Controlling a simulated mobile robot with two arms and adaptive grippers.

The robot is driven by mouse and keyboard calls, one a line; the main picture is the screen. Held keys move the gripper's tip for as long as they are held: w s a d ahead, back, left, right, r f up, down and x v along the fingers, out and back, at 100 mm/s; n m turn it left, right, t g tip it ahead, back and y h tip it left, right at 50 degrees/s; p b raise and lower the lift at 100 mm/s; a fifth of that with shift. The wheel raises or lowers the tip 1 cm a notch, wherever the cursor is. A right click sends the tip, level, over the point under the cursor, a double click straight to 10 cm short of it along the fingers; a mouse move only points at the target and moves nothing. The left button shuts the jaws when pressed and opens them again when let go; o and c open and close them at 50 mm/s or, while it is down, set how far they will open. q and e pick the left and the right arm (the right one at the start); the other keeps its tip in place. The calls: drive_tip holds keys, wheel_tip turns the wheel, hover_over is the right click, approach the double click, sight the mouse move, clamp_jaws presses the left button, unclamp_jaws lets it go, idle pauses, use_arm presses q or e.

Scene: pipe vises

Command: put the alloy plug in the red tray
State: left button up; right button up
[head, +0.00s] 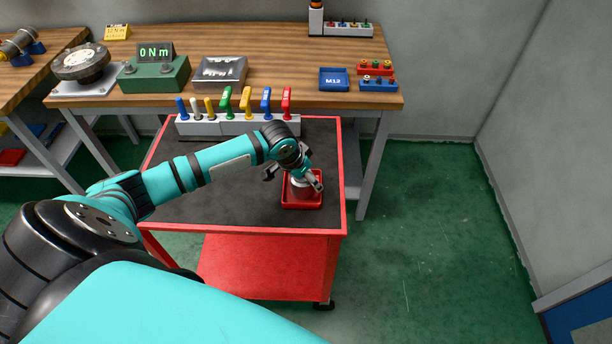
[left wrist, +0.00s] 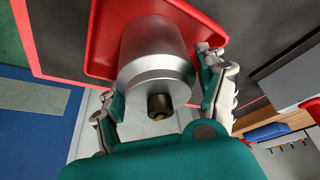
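The alloy plug (left wrist: 157,60) is a silver metal cylinder with a short black knob (left wrist: 160,105) on its near end. It is at the red tray (head: 301,205), which lies on the cart's dark top; the tray also shows behind the plug in the left wrist view (left wrist: 100,45). My left gripper (head: 295,179) reaches down over the tray with one finger on either side of the plug. Its fingers are spread about the plug's width; whether they press on it is unclear. The plug's lower end and its contact with the tray floor are hidden. My right gripper is out of view.
A row of coloured-handled tools in a grey rack (head: 235,127) stands along the cart's back edge. Behind is a wooden bench (head: 285,95) with a green torque meter (head: 155,76), a blue M12 tray (head: 334,80) and small blocks. The cart top left of the tray is clear.

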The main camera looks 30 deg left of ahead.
sight(293, 184)
use_arm(q)
drive_tip(key=shift+o, duration=0.8)
drive_tip(key=shift+r, duration=0.2)
drive_tip(key=v, duration=1.2)
drive_tip(key=shift+b, duration=0.3)
drive_tip(key=shift+f, duration=0.15)
